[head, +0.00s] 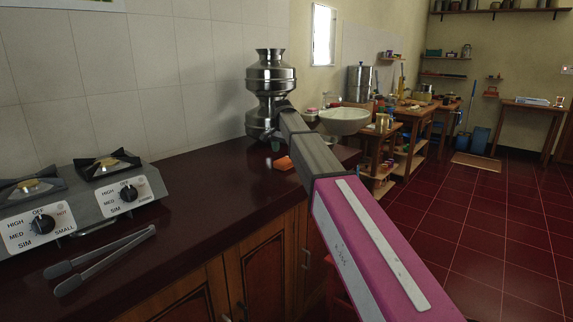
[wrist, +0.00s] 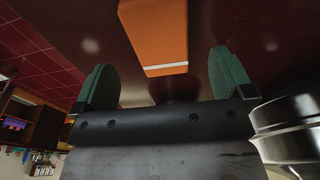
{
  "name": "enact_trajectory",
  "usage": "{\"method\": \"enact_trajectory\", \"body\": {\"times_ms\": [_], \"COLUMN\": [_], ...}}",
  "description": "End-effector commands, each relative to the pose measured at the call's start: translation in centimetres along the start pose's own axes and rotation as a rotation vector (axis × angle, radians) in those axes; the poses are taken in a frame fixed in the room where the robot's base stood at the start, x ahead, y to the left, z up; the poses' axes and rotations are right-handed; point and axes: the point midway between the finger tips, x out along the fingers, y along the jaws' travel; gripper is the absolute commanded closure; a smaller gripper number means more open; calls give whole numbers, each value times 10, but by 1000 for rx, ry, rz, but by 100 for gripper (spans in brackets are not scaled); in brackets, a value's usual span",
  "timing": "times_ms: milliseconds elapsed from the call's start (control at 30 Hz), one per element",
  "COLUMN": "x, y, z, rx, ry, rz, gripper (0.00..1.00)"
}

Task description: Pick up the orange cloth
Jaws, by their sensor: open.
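The orange cloth (head: 283,163) lies on the dark red countertop (head: 215,195), close to the base of the steel vessel. In the wrist view the cloth (wrist: 155,35) shows as a folded orange block with a pale stripe along its near edge. My gripper (wrist: 165,72) is open, its two green fingers wide apart. The cloth's near edge lies between the fingertip directions, and nothing is held. In the head view my arm hides most of the gripper.
A tall steel vessel (head: 270,85) stands right by my gripper and shows at the right of the wrist view (wrist: 287,128). A gas stove (head: 85,200) and tongs (head: 100,262) are at the left. A white basin (head: 345,122) is beyond. The counter between stove and cloth is clear.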

Motion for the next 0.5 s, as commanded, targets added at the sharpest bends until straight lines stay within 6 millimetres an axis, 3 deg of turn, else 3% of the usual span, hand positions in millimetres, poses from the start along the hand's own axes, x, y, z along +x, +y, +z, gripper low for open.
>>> {"method": "enact_trajectory", "body": {"times_ms": [167,500], "x": [10,53], "y": [0,-1], "z": [-1,-3], "rx": [0,0], "ry": [0,0], "rz": [-1,0], "gripper": [1,1]}}
